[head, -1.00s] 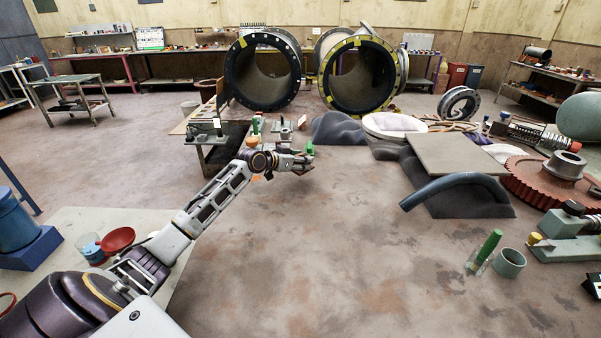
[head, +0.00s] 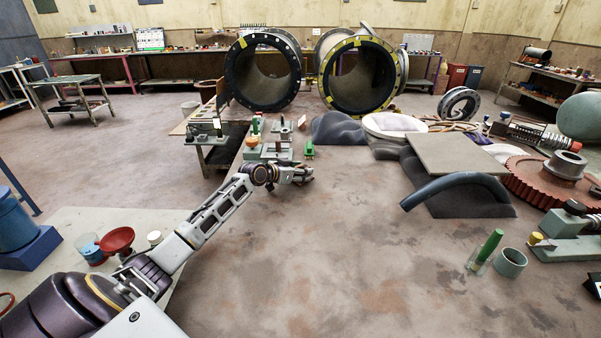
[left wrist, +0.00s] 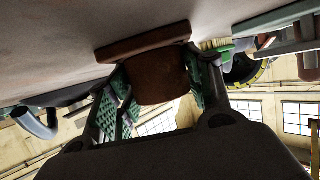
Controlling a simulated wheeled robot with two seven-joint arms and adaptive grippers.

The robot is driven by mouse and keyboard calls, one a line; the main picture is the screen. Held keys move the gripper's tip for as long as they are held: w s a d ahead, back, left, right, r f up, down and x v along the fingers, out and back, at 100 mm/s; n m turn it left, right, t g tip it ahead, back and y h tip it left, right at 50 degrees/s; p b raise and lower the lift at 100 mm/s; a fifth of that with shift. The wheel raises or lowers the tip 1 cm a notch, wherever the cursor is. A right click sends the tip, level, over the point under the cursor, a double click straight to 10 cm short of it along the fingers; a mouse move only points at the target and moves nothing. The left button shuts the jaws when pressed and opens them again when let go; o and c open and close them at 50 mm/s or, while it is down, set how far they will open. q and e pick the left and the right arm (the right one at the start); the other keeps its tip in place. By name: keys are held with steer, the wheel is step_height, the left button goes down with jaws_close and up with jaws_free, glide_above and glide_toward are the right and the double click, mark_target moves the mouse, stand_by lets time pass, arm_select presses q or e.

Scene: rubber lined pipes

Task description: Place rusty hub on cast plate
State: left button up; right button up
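The rusty hub (left wrist: 158,78) is a brown body with a wider flange, close to the table surface in the upside-down left wrist view. My left gripper (left wrist: 156,72) has its fingers on either side of the hub; they look apart, and contact is not clear. In the head view my left gripper (head: 308,174) is low over the far left part of the table, and the hub is mostly hidden there. A flat grey plate (head: 455,153) lies on dark rubber right of centre; I cannot tell if it is the cast plate. My right gripper is out of view.
Small fixtures (head: 268,150) and a green-topped item (head: 309,150) stand just behind my left gripper. A dark curved hose (head: 452,186), a red gear (head: 545,188) and a green cylinder (head: 489,244) are to the right. The middle of the table (head: 340,240) is clear.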

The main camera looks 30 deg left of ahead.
arm_select(q)
steer(key=o, duration=0.3)
steer(key=shift+o, duration=0.2)
steer(key=shift+r, duration=0.15)
steer(key=shift+s, duration=0.1)
steer(key=shift+p+v, duration=0.3)
steer(key=shift+v, duration=5.55)
